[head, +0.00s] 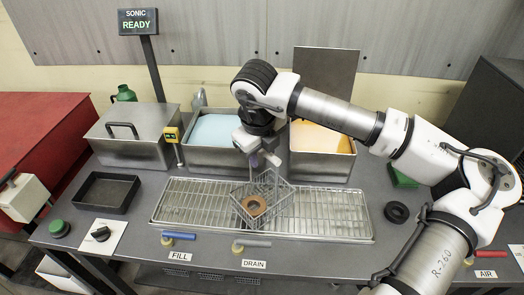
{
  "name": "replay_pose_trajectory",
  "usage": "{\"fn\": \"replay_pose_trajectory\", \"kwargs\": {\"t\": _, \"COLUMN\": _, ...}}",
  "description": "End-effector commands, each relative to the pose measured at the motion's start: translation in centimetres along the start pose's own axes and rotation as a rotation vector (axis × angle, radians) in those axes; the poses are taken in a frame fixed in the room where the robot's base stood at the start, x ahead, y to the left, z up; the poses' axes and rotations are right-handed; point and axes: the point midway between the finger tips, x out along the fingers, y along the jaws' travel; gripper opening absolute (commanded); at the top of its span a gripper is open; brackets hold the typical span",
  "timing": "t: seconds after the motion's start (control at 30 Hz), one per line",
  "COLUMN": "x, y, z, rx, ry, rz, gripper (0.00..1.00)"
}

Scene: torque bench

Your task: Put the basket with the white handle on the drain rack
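The wire basket (277,207) is over the middle of the drain rack (190,207), turned at an angle to the rack's sides. A brown ring-shaped part (254,206) lies in it. I cannot tell whether the basket rests on the rack or hangs just above it. My gripper (262,161) points down at the top of the basket, where its handle would be. The fingers are small in view and hide most of the handle, so its colour and the grip are unclear.
Behind the rack stand an open tank of blue liquid (213,131), an open tank of orange liquid (322,141) and a lidded steel tank (130,150). A black tray (107,193) lies at left and a black ring (397,212) at right. The rack's ends are clear.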

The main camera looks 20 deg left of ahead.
Motion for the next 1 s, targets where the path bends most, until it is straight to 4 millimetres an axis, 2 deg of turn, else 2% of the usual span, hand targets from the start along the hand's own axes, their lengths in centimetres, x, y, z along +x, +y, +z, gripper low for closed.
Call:
{"fn": "replay_pose_trajectory", "kwargs": {"t": 0.2, "x": -0.1, "y": 0.0, "z": 0.0, "rx": 0.000, "ry": 0.000, "rz": 0.000, "gripper": 0.37}}
{"fn": "replay_pose_trajectory", "kwargs": {"t": 0.33, "x": -0.8, "y": -0.1, "z": 0.0, "rx": 0.000, "ry": -0.001, "rz": -0.003, "gripper": 0.37}}
{"fn": "replay_pose_trajectory", "kwargs": {"t": 0.8, "x": -10.1, "y": -0.1, "z": 0.0, "rx": 0.001, "ry": -0.001, "rz": -0.004, "gripper": 0.37}}
{"fn": "replay_pose_trajectory", "kwargs": {"t": 1.0, "x": -11.9, "y": 0.0, "z": 0.0, "rx": 0.000, "ry": 0.000, "rz": -0.001, "gripper": 0.37}}
